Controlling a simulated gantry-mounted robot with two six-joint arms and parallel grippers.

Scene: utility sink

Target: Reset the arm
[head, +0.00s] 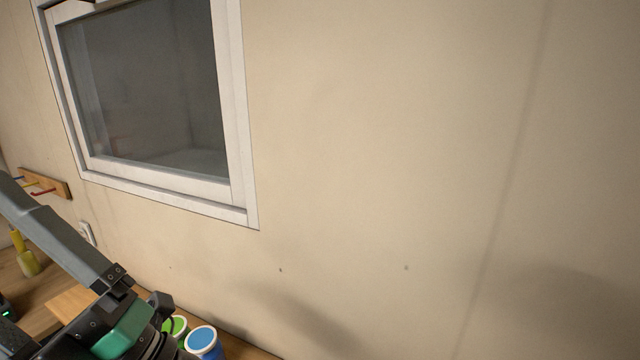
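My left arm (75,255) comes in from the left edge and reaches down to the bottom left of the head view. Its grey link ends in a dark and green wrist part (125,328). The fingers of my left gripper are not visible, as the bottom edge of the picture cuts them off. My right arm and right gripper do not show.
A white-framed window (150,190) is in the beige wall (400,150). A wooden rack (45,183) with coloured hooks hangs at the left. Below are a wooden counter (35,290), a yellow bottle (27,262), a green-topped container (176,326) and a blue-topped container (201,340).

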